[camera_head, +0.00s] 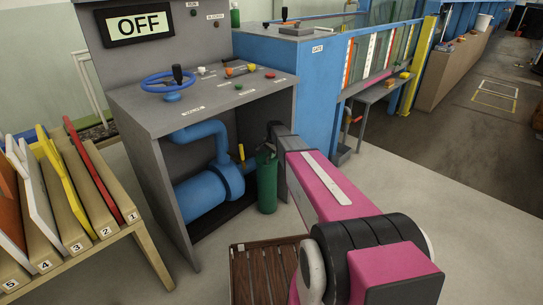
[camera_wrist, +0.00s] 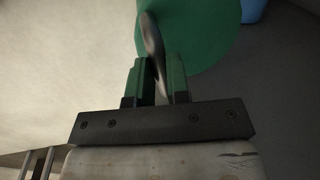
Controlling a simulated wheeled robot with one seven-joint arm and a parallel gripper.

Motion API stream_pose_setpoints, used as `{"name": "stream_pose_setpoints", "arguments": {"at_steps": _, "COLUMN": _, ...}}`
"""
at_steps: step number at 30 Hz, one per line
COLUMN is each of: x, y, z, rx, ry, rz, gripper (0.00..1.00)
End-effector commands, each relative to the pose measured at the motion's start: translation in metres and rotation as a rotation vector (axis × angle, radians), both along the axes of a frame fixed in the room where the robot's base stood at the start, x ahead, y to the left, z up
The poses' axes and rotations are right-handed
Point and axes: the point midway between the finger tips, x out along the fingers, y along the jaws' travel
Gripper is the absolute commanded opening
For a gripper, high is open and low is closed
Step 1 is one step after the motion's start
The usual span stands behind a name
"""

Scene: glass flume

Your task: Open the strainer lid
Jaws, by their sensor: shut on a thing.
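The strainer is a green upright cylinder (camera_head: 267,185) on the floor at the open front of the grey console, beside blue piping. In the wrist view its green top (camera_wrist: 205,35) fills the upper middle. A dark curved handle (camera_wrist: 152,42) stands in front of the green and runs down between my fingers. My gripper (camera_wrist: 160,75) is shut on this handle, with one finger on each side. In the head view my pink and dark arm reaches to the top of the cylinder and partly hides it. I cannot tell whether the lid is raised.
The grey console (camera_head: 206,98) carries a blue handwheel (camera_head: 171,80), knobs and an OFF sign (camera_head: 139,27). A blue pump and pipe (camera_head: 208,185) sit inside it. A rack of coloured boards (camera_head: 70,190) stands left. A slatted wooden platform (camera_head: 265,272) lies in front. Floor is clear at right.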

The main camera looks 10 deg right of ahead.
Motion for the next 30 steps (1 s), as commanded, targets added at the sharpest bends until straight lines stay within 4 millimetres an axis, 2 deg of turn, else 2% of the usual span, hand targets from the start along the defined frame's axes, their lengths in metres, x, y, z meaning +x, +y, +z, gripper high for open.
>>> {"name": "stream_pose_setpoints", "arguments": {"at_steps": 17, "x": 0.032, "y": 0.022, "z": 0.036, "rx": -0.214, "ry": 0.295, "rz": 0.001, "gripper": 0.00}}
{"name": "stream_pose_setpoints", "arguments": {"at_steps": 30, "x": 0.041, "y": 0.030, "z": 0.045, "rx": -0.207, "ry": 0.285, "rz": 0.001, "gripper": 0.00}}
